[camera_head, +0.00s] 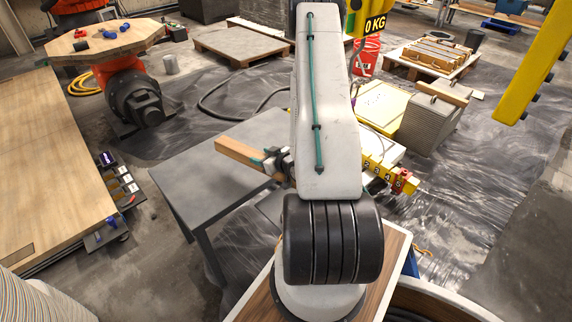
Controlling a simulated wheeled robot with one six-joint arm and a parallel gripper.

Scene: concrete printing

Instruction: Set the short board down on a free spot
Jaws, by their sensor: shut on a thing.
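The short board (238,152) is a light wooden piece with a squared end, sticking out to the left of my arm. My gripper (272,163) is shut on it near its right part. The board lies over the grey table (185,170) in this view; I cannot tell whether it touches the top or is held above it. My white arm hides the right end of the board and part of the gripper. The visible grey tabletop to the left and below the board is bare.
A long wooden table (45,170) stands at the left, with small devices (118,180) along its edge. A yellow block with numbered parts (378,170) is right of my arm. Grey stacked blocks (428,122) carry another wooden piece (442,94). Pallets stand behind. A hose lies on the floor.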

